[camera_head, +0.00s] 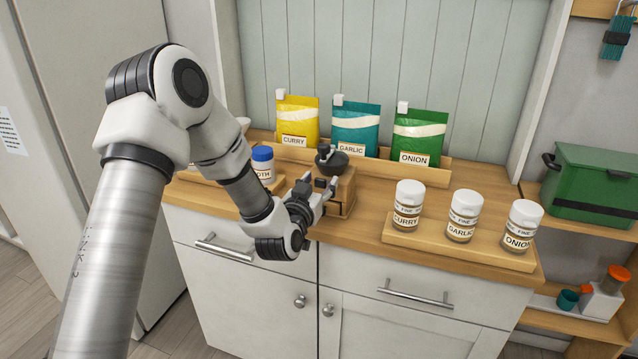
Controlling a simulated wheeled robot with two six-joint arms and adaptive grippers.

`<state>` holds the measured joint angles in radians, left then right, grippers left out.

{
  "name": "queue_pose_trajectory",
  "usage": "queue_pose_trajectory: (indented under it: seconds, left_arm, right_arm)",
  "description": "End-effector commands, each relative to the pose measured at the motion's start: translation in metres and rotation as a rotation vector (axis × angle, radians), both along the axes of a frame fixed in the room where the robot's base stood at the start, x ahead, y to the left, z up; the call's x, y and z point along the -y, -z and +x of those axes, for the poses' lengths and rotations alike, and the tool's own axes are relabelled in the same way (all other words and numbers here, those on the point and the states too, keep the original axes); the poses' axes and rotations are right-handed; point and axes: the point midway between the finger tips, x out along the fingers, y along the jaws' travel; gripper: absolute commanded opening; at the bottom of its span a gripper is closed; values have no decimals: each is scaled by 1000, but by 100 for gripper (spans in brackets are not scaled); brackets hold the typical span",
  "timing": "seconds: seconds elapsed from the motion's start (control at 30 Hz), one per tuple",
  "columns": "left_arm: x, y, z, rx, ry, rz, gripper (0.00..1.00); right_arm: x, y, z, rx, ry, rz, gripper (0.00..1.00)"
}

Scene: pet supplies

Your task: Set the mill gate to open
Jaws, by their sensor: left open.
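The mill is a small wooden box (345,193) with a dark rounded top (333,160), standing on the wooden counter. My left gripper (326,188) is in front of the mill, at its left front side, with its fingers apart. It partly covers the mill's front. I cannot tell whether the fingers touch the mill. The gate is not clearly visible, so its setting cannot be told. My right gripper is out of view.
Pouches labelled curry (298,118), garlic (355,124) and onion (419,133) stand in a rack behind. Fine curry (408,206), garlic (463,215) and onion (521,226) jars stand on a tray at right. A blue-lidded jar (262,163) stands left. Drawers lie below.

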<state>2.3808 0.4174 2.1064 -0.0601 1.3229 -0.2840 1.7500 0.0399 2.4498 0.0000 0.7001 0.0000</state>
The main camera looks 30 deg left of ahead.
Motion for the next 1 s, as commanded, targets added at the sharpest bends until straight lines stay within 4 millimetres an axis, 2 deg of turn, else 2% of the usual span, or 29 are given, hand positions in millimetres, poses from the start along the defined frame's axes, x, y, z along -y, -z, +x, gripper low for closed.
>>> queue_pose_trajectory:
  seconds: [0.17,0.27,0.37,0.6,0.7,0.83,1.0]
  left_arm:
    - [0,0,-1,1,0,0,54]
    - [2,0,-7,0,0,-1,54]
    - [6,0,-24,0,0,-3,54]
    - [20,1,-85,-3,1,-4,54]
    - [24,0,-103,-1,0,-2,54]
    - [27,0,-116,1,0,-1,54]
    - [28,-1,-118,2,-1,0,54]
  right_arm:
    - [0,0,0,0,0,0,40]
    - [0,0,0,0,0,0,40]
    - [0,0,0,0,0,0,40]
    - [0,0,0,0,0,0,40]
    - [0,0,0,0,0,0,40]
    - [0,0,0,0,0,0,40]
    - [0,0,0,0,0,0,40]
